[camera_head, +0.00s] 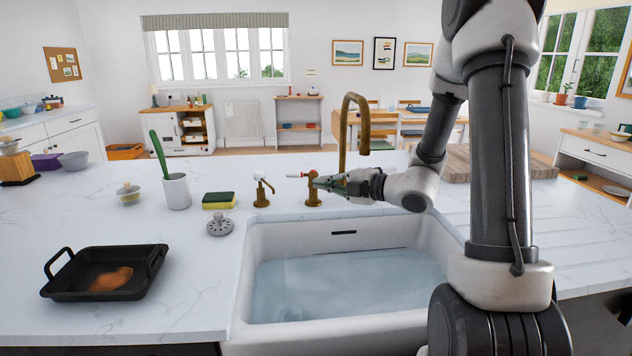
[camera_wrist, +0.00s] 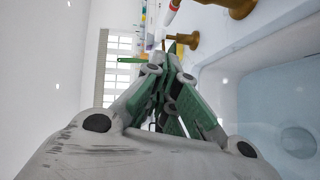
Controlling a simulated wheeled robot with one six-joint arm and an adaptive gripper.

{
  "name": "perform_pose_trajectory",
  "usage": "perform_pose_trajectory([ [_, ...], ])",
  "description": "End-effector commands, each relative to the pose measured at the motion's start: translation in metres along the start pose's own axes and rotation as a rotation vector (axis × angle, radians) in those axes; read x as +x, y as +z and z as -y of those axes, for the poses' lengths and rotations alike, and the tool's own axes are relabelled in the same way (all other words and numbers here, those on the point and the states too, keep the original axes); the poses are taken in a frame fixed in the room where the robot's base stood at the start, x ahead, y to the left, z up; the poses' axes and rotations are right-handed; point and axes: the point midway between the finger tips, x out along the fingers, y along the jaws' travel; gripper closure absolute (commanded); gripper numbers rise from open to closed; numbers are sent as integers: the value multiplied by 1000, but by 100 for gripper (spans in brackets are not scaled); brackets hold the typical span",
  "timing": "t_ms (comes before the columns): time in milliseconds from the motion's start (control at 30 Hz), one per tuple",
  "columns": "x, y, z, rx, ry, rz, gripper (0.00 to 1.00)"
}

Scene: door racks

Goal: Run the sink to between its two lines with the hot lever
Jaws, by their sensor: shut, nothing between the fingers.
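The white sink (camera_head: 240,285) holds clear water (camera_head: 345,285) to roughly mid-depth. On its back wall I see a dark slot (camera_head: 343,233) and one thin dark line (camera_head: 345,249) near the water's edge; a second line is not distinguishable. The brass tap (camera_head: 345,125) arches behind the sink; I see no stream from its spout. The lever with a red-marked white handle (camera_head: 297,175) stands left of the tap on a brass base (camera_head: 313,197). My gripper (camera_head: 318,182) is shut and empty beside this lever; contact is unclear. The wrist view shows its green fingers (camera_wrist: 172,65) and the red-marked handle (camera_wrist: 170,12).
Another brass lever with a white handle (camera_head: 262,190) stands further left. A sponge (camera_head: 219,200), a grey strainer (camera_head: 219,223), a white cup (camera_head: 176,192) and a black pan (camera_head: 105,277) are on the counter. A wooden board (camera_head: 485,163) lies to the right behind my arm.

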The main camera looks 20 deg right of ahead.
Motion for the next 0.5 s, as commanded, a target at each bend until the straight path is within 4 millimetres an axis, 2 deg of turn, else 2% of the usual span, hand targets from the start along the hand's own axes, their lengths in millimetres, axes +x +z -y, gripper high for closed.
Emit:
perform_pose_trajectory([
  [367, 80, -2, 0, -3, -1, -4, 100],
  [500, 96, 15, 0, -2, 0, -1, 100],
])
